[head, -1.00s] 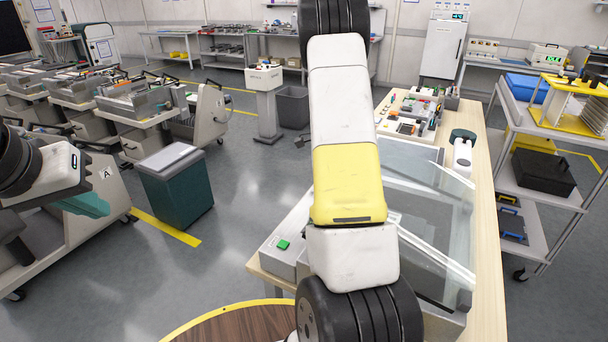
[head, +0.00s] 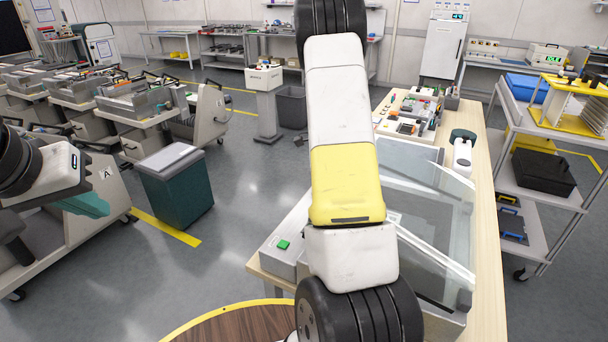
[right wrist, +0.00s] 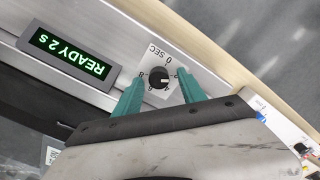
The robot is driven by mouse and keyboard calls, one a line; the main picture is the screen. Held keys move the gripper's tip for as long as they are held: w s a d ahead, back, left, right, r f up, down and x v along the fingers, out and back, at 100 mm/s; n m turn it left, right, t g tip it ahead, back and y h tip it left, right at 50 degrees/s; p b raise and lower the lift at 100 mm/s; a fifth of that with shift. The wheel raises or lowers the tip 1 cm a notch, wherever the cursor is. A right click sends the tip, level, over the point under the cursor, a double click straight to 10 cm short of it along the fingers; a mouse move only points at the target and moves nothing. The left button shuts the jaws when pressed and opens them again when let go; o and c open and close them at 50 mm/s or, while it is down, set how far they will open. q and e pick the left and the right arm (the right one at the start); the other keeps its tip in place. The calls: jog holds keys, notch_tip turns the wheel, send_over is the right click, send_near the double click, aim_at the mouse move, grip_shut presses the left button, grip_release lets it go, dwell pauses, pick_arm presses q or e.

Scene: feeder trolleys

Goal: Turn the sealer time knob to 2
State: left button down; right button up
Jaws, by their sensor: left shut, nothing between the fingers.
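The sealer time knob (right wrist: 158,77) is a black round knob on a white dial plate in the right wrist view. Its dial shows "0 SEC" and numbers, upside down. The lit green display (right wrist: 68,54) beside it reads "READY 2 s", also upside down. My right gripper (right wrist: 160,74) is open, with one teal finger on each side of the knob and gaps visible between. In the head view the sealer (head: 440,225) has a clear hood; my right arm hides its knob. My left gripper (head: 88,206) is shut and empty, away at the left.
The sealer stands on a wooden bench (head: 487,240). A white bottle (head: 462,158) and trays of small parts (head: 408,118) are behind it. A shelf trolley (head: 541,190) is at the right. A teal bin (head: 178,190) and feeder trolleys are at the left, with clear floor between.

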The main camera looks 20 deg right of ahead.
notch_tip(320, 180, up, 8)
jog(key=shift+f, duration=0.1)
dwell(0.4)
dwell(0.4)
